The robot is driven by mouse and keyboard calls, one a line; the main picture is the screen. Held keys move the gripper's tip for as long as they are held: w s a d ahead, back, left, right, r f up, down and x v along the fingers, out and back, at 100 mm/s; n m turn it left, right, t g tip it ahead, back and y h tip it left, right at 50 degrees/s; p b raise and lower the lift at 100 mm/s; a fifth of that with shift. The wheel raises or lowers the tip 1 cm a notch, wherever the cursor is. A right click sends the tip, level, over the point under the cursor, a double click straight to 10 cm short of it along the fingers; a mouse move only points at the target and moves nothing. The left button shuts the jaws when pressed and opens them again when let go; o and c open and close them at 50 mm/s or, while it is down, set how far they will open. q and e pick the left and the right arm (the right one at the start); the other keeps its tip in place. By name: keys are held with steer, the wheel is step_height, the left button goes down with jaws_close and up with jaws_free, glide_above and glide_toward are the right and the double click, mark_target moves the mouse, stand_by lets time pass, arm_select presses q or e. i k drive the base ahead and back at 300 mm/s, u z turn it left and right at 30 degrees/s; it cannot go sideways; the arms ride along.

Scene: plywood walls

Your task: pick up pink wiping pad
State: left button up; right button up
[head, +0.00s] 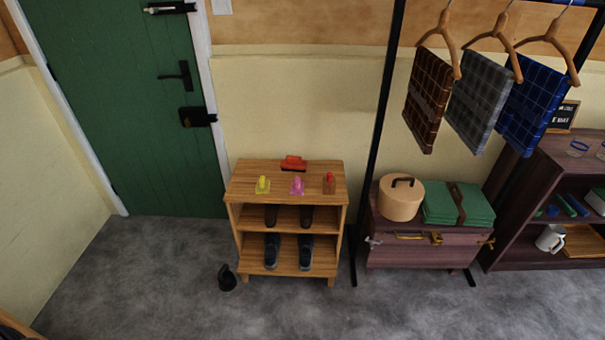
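The pink wiping pad (297,187) lies on top of a small wooden shoe rack (240,182), near the middle of its top board. A yellow pad-like item (262,185) is to its left and a brown item with a red top (329,183) is to its right. A red object (293,163) lies behind it near the wall. Neither of my grippers shows in the head view.
Shoes (272,250) stand on the rack's shelves, and a dark object (227,278) is on the floor at its left. A black clothes-rail post (376,150) rises right of the rack, beside a dark red chest (420,255). The grey floor (300,315) in front is clear.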

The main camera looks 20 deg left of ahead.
mark_target(297, 187)
steer(key=z, duration=0.35)
steer(key=i, duration=2.2)
steer(key=u, duration=0.6)
